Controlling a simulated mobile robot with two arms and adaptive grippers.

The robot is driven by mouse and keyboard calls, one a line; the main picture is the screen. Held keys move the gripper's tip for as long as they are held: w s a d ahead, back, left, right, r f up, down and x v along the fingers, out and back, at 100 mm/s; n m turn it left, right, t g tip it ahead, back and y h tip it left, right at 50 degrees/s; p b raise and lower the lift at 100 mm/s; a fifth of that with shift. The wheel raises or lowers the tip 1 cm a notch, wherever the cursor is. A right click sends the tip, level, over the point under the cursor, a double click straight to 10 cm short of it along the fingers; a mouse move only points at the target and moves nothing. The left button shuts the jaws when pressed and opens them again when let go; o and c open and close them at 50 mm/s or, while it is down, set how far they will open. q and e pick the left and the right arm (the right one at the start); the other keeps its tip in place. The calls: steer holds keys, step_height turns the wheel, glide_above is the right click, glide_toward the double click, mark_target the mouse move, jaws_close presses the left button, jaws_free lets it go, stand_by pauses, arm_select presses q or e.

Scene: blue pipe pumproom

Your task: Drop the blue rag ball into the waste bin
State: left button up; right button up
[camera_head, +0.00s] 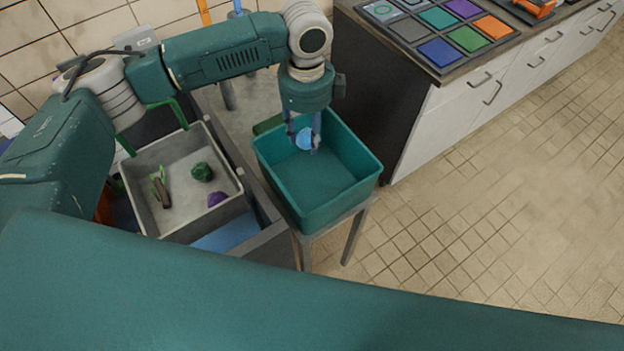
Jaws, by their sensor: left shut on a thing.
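The blue rag ball (304,138) is light blue and is held between the fingers of my left gripper (305,143). My left arm reaches in from the left and the gripper points down. The gripper is shut on the ball, over the far part of a teal open bin (345,205). The ball appears at or just above the bin's opening; its exact height is hard to tell. The bin looks empty and stands on a small grey stand. My right gripper is not in view.
A grey tray (147,203) left of the bin holds a dark green lump (202,172), a purple lump (217,199) and a brown-green piece (160,188). A counter (432,97) with coloured squares stands at the right. The tiled floor at right is clear.

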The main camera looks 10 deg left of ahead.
arm_select(q)
steer(key=shift+f, duration=0.1)
steer(key=o, duration=1.2)
steer(key=shift+c, duration=0.2)
steer(key=shift+o, duration=0.3)
step_height(320, 180, up, 12)
